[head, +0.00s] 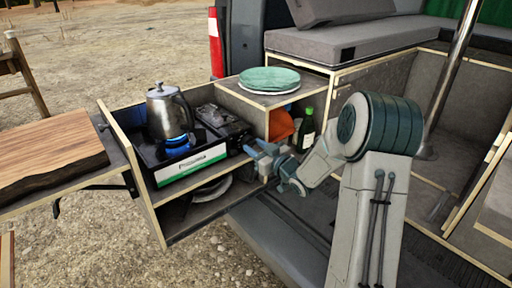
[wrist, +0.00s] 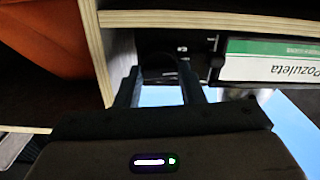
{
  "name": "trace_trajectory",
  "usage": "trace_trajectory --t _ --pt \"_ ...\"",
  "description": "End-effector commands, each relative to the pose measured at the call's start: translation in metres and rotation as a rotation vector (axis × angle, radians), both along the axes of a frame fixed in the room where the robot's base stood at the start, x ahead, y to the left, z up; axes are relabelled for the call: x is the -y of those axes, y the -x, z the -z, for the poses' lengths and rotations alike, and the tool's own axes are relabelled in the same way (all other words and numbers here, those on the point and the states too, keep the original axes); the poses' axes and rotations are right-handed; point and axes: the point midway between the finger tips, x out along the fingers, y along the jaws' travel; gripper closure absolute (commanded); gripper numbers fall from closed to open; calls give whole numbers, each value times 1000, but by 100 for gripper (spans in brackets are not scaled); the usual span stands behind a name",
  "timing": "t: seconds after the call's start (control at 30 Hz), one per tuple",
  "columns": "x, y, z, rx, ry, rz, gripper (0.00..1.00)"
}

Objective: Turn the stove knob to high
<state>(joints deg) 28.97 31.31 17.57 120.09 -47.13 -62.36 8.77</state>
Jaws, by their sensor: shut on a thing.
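The stove (head: 228,122) is a black camping burner in the pull-out drawer, with a blue flame under the kettle (head: 166,112). My gripper (head: 249,150) is at the right end of the stove's front. In the wrist view its two dark fingers (wrist: 160,72) are shut on the stove knob (wrist: 157,62), a dark round shape between them. The knob's pointer and setting cannot be made out. The knob is hidden behind my gripper in the head view.
A green and white label (wrist: 268,60) sits right of the knob. A wooden shelf edge (wrist: 200,20) runs close by the fingers. A green bottle (head: 306,130), an orange item (head: 281,126) and plates (head: 269,80) are close to my arm.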

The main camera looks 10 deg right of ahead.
Motion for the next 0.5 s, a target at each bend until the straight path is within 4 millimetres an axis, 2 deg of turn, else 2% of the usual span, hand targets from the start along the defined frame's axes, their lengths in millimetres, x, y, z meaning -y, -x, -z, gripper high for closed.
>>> trace_trajectory --t 0.03,0.07,0.13,0.5 --pt "0 0 0 -1 0 0 88" --pt "0 0 1 -1 0 0 62" --pt "0 0 1 0 1 0 43" --pt "3 4 0 0 2 1 43"
